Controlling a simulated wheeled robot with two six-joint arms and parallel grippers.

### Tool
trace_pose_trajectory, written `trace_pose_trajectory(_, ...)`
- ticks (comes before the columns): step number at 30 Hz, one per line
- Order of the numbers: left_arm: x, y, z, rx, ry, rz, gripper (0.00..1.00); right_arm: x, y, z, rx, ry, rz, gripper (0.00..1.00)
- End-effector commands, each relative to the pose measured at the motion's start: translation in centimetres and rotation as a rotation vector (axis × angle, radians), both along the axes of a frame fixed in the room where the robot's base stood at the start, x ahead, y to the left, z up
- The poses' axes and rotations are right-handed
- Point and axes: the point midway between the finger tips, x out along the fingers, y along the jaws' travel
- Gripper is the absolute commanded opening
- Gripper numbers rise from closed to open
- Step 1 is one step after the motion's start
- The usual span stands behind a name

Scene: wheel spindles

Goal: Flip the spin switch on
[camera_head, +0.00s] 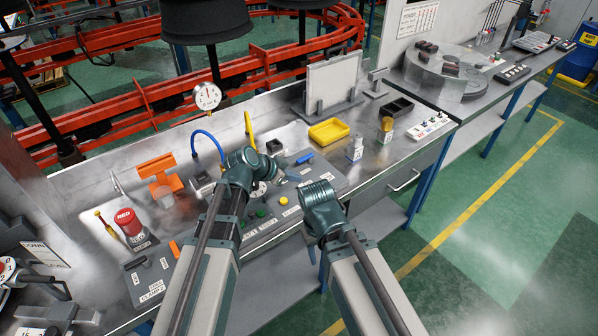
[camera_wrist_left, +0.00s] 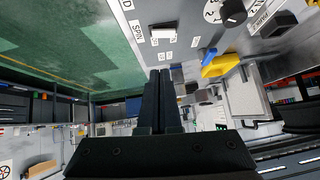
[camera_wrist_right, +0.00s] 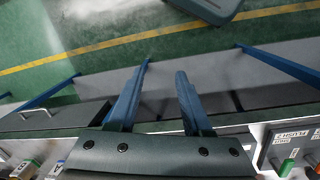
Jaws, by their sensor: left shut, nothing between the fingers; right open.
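The spin switch (camera_wrist_left: 162,34) shows in the left wrist view as a white rocker on a grey panel, beside a label reading SPIN (camera_wrist_left: 138,29). Whether it is on or off I cannot tell. My left gripper (camera_wrist_left: 160,72) is shut and empty, with its fingertips close to the switch in that view; I cannot tell if they touch it. In the head view, my left arm (camera_head: 240,170) reaches over the panel and the switch is hard to make out. My right gripper (camera_wrist_right: 164,66) is open and empty, near the bench's front side.
A black dial (camera_wrist_left: 232,13) sits on the panel near the switch. A yellow tray (camera_head: 328,131), a blue handle (camera_head: 305,158) and a dial gauge (camera_head: 207,96) are on the bench. A red button (camera_head: 127,222) stands at the left. A flush switch plate (camera_wrist_right: 290,148) lies near my right gripper.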

Motion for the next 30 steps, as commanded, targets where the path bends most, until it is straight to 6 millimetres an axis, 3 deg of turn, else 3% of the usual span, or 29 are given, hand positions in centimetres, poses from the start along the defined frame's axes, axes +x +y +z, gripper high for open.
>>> trace_pose_trajectory(1, -0.9, 0.7, 1.7, 0.000, 0.000, 0.001, 0.00, 0.0, 0.0, 1.7, 0.000, 0.000, 0.000, 0.49)
trace_pose_trajectory(6, -2.4, 2.2, 3.4, 0.000, -0.001, 0.001, 0.00, 0.0, 0.0, 3.5, 0.000, 0.000, 0.000, 0.49)
trace_pose_trajectory(18, -2.8, 2.7, 3.7, 0.000, 0.000, 0.000, 0.00, 0.0, 0.0, 3.7, 0.000, 0.000, 0.000, 0.49)
trace_pose_trajectory(23, -3.5, 2.4, 3.4, 0.007, 0.028, 0.002, 0.00, 0.0, 0.0, 3.7, 0.000, 0.000, 0.000, 0.23)
trace_pose_trajectory(27, -6.5, 1.3, 1.7, 0.050, 0.164, 0.032, 0.00, 0.0, 0.0, 3.7, 0.000, 0.000, 0.000, 0.00)
trace_pose_trajectory(30, -9.7, 0.8, 0.1, 0.112, 0.305, 0.089, 0.00, 0.0, 0.0, 3.7, 0.000, 0.000, 0.000, 0.00)
